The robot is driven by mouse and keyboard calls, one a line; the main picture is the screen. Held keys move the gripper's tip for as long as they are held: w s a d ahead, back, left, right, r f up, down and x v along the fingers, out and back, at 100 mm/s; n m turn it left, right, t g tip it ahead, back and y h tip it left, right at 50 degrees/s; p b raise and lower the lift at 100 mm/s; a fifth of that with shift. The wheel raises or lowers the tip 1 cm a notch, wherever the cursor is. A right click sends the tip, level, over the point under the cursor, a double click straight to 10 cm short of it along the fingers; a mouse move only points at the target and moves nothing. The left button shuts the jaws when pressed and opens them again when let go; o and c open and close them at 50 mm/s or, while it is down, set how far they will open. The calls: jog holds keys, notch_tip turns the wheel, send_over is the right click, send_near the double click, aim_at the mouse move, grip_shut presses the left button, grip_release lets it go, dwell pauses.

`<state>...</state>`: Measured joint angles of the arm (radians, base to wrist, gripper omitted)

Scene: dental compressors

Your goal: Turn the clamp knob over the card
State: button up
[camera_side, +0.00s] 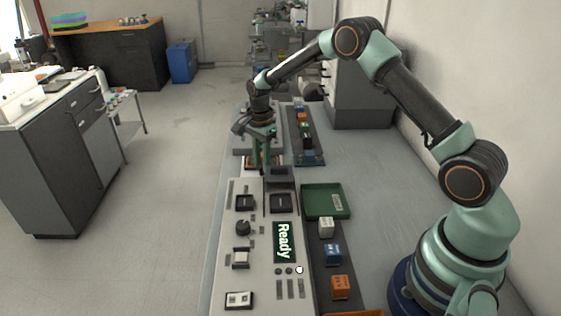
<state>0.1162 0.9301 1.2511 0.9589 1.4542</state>
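My gripper (262,166) points down at the far end of the light grey panel (262,245), over a small stack with orange and dark parts. Its fingers are small and overlap that stack, so I cannot tell how far apart they are or whether they touch anything. No clamp knob or card can be made out clearly there; the gripper may hide them. A dark round knob (243,228) stands on the panel's left side, apart from my gripper. I cannot tell whether it is the clamp knob.
The panel's green display (284,242) reads "Ready". A green tray (325,201) is to the right, with a white block (326,227), a blue block (333,254) and an orange block (340,287) nearer on a dark strip. The grey table to the right is mostly clear.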

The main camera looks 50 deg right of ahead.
grip_shut()
jog(key=n, duration=1.3)
jog(key=shift+n, duration=0.4)
jog(key=shift+w+n, duration=0.1)
jog(key=shift+n, duration=2)
